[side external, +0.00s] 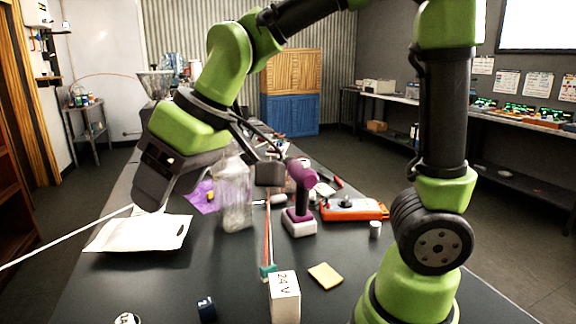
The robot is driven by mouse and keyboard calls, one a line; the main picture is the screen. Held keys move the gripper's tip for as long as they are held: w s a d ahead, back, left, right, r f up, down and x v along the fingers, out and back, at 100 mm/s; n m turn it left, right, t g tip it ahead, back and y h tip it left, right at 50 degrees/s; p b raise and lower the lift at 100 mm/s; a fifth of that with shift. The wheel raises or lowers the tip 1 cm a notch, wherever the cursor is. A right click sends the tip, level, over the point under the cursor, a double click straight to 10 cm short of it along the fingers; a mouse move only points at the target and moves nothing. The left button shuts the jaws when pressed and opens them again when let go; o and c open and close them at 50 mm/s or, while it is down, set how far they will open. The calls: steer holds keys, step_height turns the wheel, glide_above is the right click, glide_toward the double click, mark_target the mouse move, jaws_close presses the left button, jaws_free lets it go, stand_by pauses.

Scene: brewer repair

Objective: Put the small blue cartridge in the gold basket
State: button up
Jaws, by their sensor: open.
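A small dark blue piece (206,309), which looks like the small blue cartridge, stands on the black table at the near edge of the picture. My gripper (268,173) is open, high over the table's middle and well above and behind the blue piece. It is apart from the blue piece, and nothing shows held in it. Part of it is hidden by my wrist. I cannot make out a gold basket.
A white box marked 24 V (284,300) and a tan pad (325,275) lie near the front. A purple tool (300,190), a clear bottle (234,200), an orange device (354,210) and a white bag (140,233) stand farther back. The front-left table is mostly clear.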

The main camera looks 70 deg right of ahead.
steer(key=s+d+r+m+t, duration=0.1)
steer(key=s+d+r+m, duration=0.1)
steer(key=s, duration=0.4)
steer(key=shift+s+d+r+m, duration=0.3)
steer(key=shift+d+m, duration=0.2)
steer(key=shift+d, duration=0.55)
steer(key=shift+o, duration=0.4)
steer(key=s+d+m+h, duration=0.1)
steer(key=s+d+m, duration=0.1)
steer(key=s, duration=0.5)
steer(key=shift+d+f+m+t, duration=0.3)
steer(key=shift+f+m+t, duration=0.1)
steer(key=shift+m, duration=0.3)
